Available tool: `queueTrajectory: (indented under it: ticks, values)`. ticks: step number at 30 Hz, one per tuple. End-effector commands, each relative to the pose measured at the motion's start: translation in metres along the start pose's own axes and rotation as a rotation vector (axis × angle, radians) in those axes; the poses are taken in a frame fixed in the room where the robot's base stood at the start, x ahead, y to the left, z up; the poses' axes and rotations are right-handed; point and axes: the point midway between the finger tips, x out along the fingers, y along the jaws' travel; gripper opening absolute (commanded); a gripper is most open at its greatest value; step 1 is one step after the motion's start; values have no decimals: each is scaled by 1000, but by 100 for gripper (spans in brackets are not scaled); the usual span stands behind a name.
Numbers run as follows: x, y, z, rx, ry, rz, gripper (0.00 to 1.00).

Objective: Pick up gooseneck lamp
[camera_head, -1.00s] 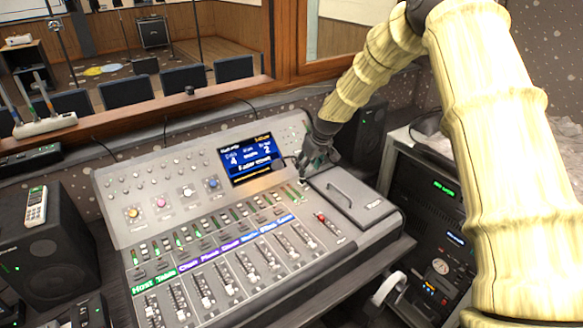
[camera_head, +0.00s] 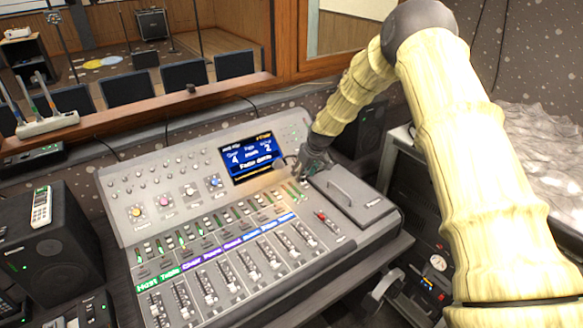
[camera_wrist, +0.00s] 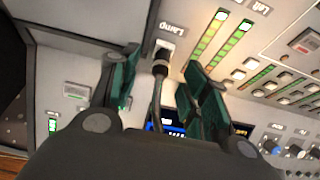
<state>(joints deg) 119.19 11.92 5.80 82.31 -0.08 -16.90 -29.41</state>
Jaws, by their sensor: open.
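The gooseneck lamp (camera_wrist: 159,64) is small and dark, with a thin curved neck. In the wrist view it rises from a socket marked "Lamp" on the mixing console. In the head view a small dark part of it (camera_head: 280,164) shows just below the console screen, and my gripper hides most of the rest. My gripper (camera_head: 303,172) is low over the console's upper right part. In the wrist view its two green-padded fingers (camera_wrist: 160,84) are open, one on each side of the lamp's neck. A gap shows on both sides, so the neck is not clamped.
The mixing console (camera_head: 120,212) has rows of faders and knobs below and around my gripper. Its lit screen (camera_head: 252,158) is just left of the gripper. A raised lidded panel with a handle (camera_head: 350,202) is to the right. A speaker (camera_head: 50,245) stands left.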

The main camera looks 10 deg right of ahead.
Motion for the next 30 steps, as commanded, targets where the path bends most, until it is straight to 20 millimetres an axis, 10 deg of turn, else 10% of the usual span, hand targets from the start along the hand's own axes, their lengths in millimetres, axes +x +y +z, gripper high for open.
queueTrajectory:
  ticks: [3,11,30]
  values:
    - [1,0,0,0,-1,0,46]
    - [0,1,1,1,0,0,0]
    - [-17,0,-8,0,2,0,0]
